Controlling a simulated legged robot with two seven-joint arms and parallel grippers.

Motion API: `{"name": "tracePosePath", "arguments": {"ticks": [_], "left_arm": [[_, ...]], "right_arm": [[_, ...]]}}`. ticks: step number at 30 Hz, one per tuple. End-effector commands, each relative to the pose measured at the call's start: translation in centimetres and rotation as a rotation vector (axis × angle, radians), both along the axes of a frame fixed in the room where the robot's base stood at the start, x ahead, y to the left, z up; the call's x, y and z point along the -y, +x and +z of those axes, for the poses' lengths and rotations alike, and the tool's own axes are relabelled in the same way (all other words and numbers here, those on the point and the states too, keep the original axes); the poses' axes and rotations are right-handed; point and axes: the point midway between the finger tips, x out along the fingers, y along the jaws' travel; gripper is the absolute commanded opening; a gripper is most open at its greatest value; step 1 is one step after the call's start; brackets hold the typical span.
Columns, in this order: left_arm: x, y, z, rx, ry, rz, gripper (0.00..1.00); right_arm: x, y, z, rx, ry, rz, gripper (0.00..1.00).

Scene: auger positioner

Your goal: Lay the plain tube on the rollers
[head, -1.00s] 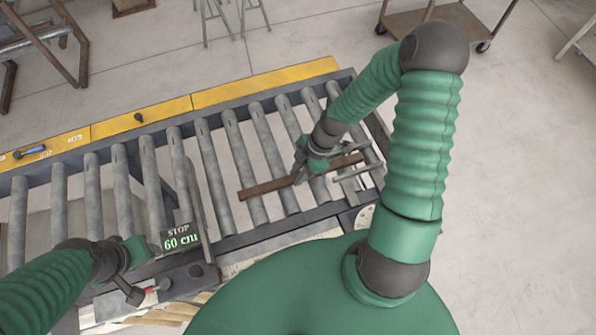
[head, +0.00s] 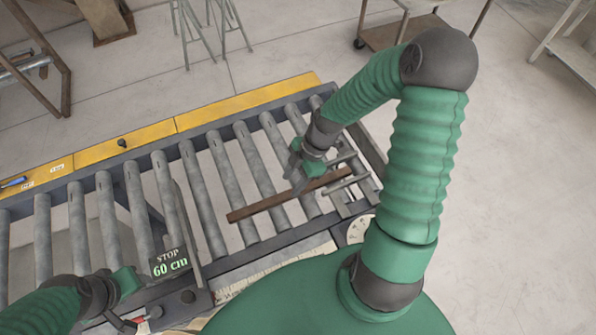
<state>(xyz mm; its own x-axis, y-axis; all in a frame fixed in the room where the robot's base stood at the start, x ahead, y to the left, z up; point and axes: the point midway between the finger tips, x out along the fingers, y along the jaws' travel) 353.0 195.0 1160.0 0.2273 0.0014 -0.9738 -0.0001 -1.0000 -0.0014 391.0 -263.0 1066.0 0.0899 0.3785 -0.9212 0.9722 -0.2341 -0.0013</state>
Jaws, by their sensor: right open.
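A brown, rust-coloured tube (head: 268,205) lies across several grey rollers (head: 205,200) at the right part of the conveyor. Its right end reaches a small grey rack of bars (head: 352,180). My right gripper (head: 297,184) is open, just above and behind the tube's middle, with the tube not between its fingers as far as I can see. My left gripper (head: 122,312) hangs at the conveyor's front edge, left of the stop display; its fingertips are small and partly cut off, so their opening is unclear.
The "STOP 60 cm" display (head: 170,262) stands at the conveyor's front. A yellow rail (head: 215,112) runs along the back with a black knob (head: 122,143). A cart (head: 400,28) and trestles stand behind on clear floor.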

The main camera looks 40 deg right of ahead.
Motion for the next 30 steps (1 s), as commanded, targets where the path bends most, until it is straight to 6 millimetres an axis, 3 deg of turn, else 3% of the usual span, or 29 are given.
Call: {"name": "tracePosePath", "arguments": {"ticks": [7, 11, 14, 20, 24, 30], "left_arm": [[0.0, 0.0, -0.8, 0.0, 0.0, 0.0, 0.52], [0.0, 0.0, -0.9, 0.0, 0.0, 0.0, 0.52], [0.0, 0.0, -0.9, 0.0, 0.0, 0.0, 0.52], [0.0, 0.0, -0.8, 0.0, 0.0, 0.0, 0.52], [0.0, 0.0, -0.9, 0.0, 0.0, 0.0, 0.52], [0.0, 0.0, -0.9, 0.0, 0.0, 0.0, 0.52]], "right_arm": [[2.3, -0.4, 5.1, 0.003, -0.003, -0.002, 0.44], [2.4, -0.6, 6.1, -0.01, -0.007, -0.012, 0.44], [1.4, -1.1, 5.9, -0.075, -0.054, -0.106, 0.44], [-2.2, -2.8, 6.4, -0.185, -0.229, -0.633, 0.44], [-4.6, -3.5, 7.6, -0.154, -0.214, -1.032, 0.44], [-6.3, -3.9, 8.4, -0.14, -0.12, -1.31, 0.44]]}}
